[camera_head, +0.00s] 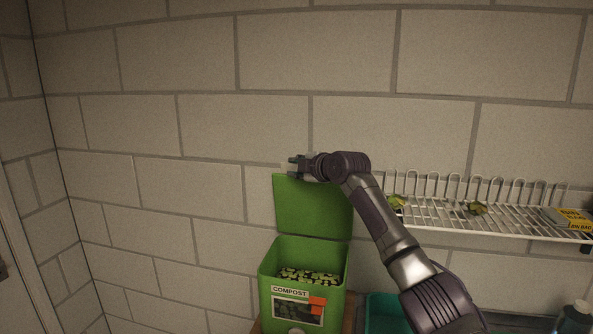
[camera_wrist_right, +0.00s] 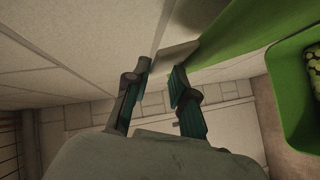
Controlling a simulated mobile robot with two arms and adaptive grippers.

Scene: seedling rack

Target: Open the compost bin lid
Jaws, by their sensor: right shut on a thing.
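The green compost bin (camera_head: 306,258) stands against the wall in the head view, with a COMPOST label on its front. Its green lid (camera_head: 312,208) stands upright behind the opening, near the wall. Dark and pale contents show inside the bin. My right gripper (camera_head: 292,167) is at the lid's top edge, shut on the lid. My left gripper is not in view.
A white wire rack (camera_head: 450,212) with small green plants and a yellow-labelled packet is on the wall at right, behind my right arm. A teal container (camera_head: 384,312) stands right of the bin. The wall left of the bin is bare.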

